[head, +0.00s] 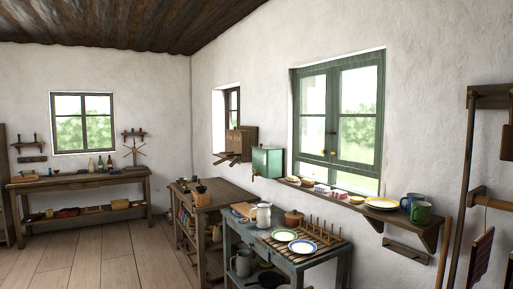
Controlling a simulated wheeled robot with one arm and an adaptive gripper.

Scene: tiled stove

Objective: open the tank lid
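A small green tank (267,163) hangs on the white wall between the two windows on the right. A small tap-like part shows at its lower left. Its top looks flat and closed, but the lid is too small to make out apart from the body. My gripper is not in this view, so its state does not show.
A blue-grey table (280,262) with plates, a rack and a pitcher stands below the tank. A wooden shelf unit (215,188) stands left of it. A wall shelf (425,229) with mugs juts out at right. The plank floor (100,262) at left is clear.

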